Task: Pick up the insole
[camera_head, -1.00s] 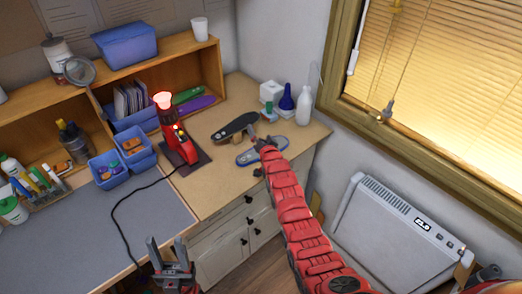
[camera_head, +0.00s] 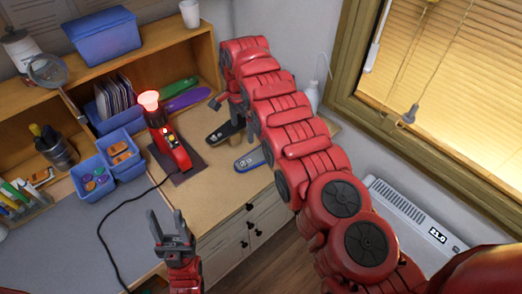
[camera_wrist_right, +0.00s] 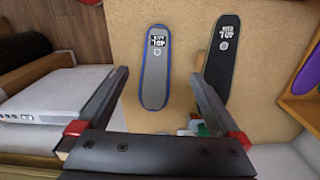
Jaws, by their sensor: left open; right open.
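A grey insole with a blue rim (camera_head: 248,160) lies on the wooden worktop. In the right wrist view the same grey-blue insole (camera_wrist_right: 156,85) lies flat between and beyond my open fingers. A black insole (camera_head: 222,133) lies beside it and also shows in the right wrist view (camera_wrist_right: 222,65). My right gripper (camera_head: 228,105) hangs above the worktop near the black insole, partly hidden by its own arm. It is open and empty in the right wrist view (camera_wrist_right: 157,78). My left gripper (camera_head: 170,225) is open and empty at the front edge of the desk.
A red device with a glowing top (camera_head: 166,130) stands left of the insoles, its black cable crossing the desk. Green (camera_head: 180,87) and purple (camera_head: 187,100) insoles lie by the shelf. Blue bins (camera_head: 94,180) stand left. A white heater (camera_head: 420,215) is at right.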

